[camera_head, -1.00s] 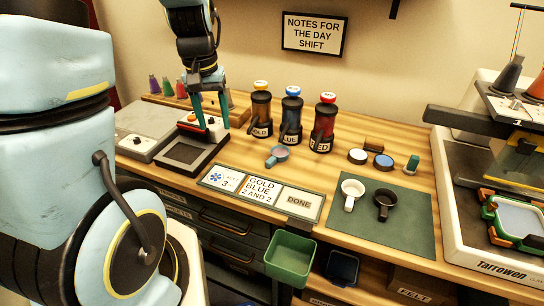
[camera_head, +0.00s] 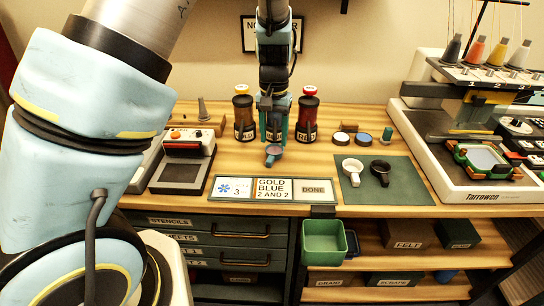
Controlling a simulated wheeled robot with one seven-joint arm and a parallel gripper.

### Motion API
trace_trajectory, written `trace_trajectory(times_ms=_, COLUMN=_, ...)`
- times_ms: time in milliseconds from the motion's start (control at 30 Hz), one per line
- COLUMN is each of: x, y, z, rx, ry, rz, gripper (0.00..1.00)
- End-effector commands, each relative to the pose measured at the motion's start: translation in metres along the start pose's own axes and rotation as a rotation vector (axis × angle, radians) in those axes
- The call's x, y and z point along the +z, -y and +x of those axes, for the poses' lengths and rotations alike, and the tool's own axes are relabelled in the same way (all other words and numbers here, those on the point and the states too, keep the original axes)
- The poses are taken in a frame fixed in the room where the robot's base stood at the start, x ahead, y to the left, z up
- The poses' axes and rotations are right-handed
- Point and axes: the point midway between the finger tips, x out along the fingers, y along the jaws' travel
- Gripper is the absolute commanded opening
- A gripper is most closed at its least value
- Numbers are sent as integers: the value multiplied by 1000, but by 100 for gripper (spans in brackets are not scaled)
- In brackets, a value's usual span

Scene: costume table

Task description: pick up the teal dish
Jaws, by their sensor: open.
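The teal dish (camera_head: 273,153), a small blue-grey handled dish with something pinkish in it, stands on the wooden table behind the sign strip. My gripper (camera_head: 273,132) is open and points down at the dish, its fingers just behind or above it. I cannot tell whether they touch the dish. The gripper and arm hide most of the blue-labelled jar behind.
Jars with a yellow lid (camera_head: 243,115) and a red lid (camera_head: 307,115) flank my gripper closely. A white dish (camera_head: 352,168) and a black dish (camera_head: 380,170) lie on a green mat (camera_head: 407,185) at right. A sign strip (camera_head: 272,189) lies in front.

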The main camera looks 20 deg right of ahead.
Motion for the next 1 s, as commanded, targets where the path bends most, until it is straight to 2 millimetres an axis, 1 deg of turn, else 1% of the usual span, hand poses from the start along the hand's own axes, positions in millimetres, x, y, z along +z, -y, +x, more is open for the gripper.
trace_trajectory(times_ms=100, x=0, y=1, z=13, rx=-1, ry=2, rz=-1, gripper=57)
trace_trajectory(times_ms=267, x=0, y=2, z=22, rx=0, ry=1, rz=-2, gripper=57)
trace_trajectory(times_ms=467, x=1, y=9, z=47, rx=-1, ry=4, rz=-3, gripper=57)
trace_trajectory(times_ms=500, x=0, y=9, z=53, rx=-1, ry=3, rz=-2, gripper=57)
trace_trajectory(times_ms=600, x=0, y=9, z=64, rx=0, ry=1, rz=-2, gripper=57)
trace_trajectory(times_ms=700, x=-1, y=8, z=69, rx=0, ry=-1, rz=-1, gripper=57)
trace_trajectory(times_ms=900, x=-1, y=8, z=70, rx=0, ry=-2, rz=-1, gripper=57)
trace_trajectory(times_ms=1000, x=-1, y=8, z=69, rx=0, ry=-2, rz=-1, gripper=46)
